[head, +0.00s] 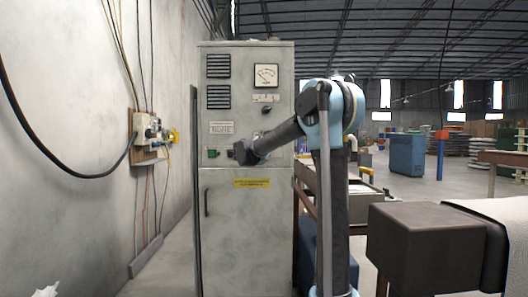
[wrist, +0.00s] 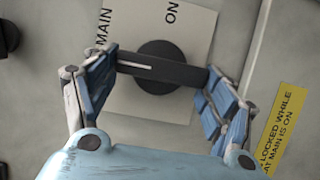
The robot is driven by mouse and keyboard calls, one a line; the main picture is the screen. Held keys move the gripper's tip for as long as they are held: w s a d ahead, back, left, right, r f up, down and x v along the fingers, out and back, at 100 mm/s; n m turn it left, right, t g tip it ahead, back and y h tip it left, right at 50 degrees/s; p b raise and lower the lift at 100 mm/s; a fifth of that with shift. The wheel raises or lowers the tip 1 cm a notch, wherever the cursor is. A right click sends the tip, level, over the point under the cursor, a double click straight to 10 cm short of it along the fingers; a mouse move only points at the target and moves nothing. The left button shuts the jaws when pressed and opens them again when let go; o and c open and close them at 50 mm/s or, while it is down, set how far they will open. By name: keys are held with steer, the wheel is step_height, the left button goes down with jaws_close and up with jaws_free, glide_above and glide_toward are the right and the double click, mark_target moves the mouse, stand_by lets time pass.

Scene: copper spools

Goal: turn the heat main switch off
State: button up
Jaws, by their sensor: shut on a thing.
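The heat main switch (wrist: 165,75) is a black rotary knob with a bar handle and a white line along it, on a pale plate (wrist: 150,108). The words MAIN and ON show on the plate in the wrist view; other markings are hidden or cut off. The white line lies toward the left finger, not toward ON. My gripper (wrist: 160,71) has its blue-padded fingers at the two ends of the bar and is shut on it. In the head view my gripper (head: 243,153) is at the front of the grey cabinet (head: 245,215), hiding the switch.
A yellow label (wrist: 284,128) about being locked while main is on sits beside the plate. The cabinet has a dial gauge (head: 266,75), a green button (head: 212,153) and a lower door handle (head: 207,203). A wall box with cables (head: 148,130) is left; a bench stands right.

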steer(key=shift+s+a+f, duration=0.1)
steer(key=shift+f, duration=0.05)
steer(key=o, duration=1)
steer(key=shift+o, duration=0.2)
steer(key=v, duration=1.1)
steer(key=shift+s+a, duration=0.2)
steer(key=shift+s, duration=0.15)
